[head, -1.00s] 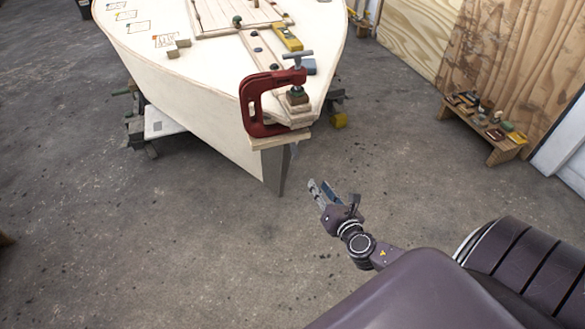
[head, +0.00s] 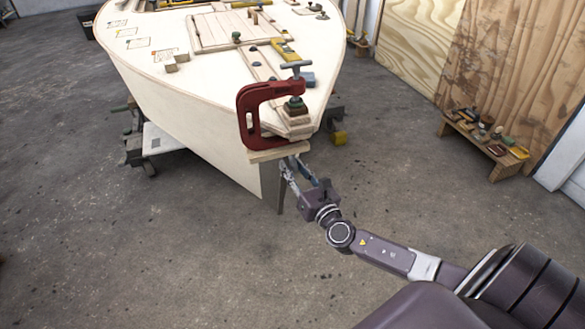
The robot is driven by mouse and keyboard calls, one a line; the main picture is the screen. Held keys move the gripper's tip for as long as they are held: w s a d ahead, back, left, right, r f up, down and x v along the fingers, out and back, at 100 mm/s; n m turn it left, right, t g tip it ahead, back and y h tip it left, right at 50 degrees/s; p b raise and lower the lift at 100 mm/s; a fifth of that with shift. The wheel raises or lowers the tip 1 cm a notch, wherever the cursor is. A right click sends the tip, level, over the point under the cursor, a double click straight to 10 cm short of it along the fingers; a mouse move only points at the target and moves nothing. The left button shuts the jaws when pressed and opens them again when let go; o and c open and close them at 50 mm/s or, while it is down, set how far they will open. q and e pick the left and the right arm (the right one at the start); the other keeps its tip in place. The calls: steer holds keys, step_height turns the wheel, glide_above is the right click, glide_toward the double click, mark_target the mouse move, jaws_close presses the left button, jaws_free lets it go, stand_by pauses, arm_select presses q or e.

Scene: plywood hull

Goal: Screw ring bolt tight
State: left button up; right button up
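I cannot make out a ring bolt; if it is at the bow, it is too small or hidden by my gripper and the clamp. The pale plywood hull (head: 185,115) has its bow pointing towards me, with a grey stem piece (head: 271,186) at its lower tip. My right gripper (head: 297,168) is just right of this stem, under the bow end. Its two fingers point up at the hull and stand apart with nothing visible between them. Whether they touch the hull is unclear. My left gripper is out of view.
A red C-clamp (head: 246,118) grips the bow tip directly above my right gripper, with a wood block (head: 278,152) under it. Small tools and blocks lie on the deck. A low wooden bench (head: 486,146) with tools stands at right.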

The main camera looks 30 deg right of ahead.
steer(key=shift+w, duration=0.15)
steer(key=shift+c, duration=0.2)
jaws_close()
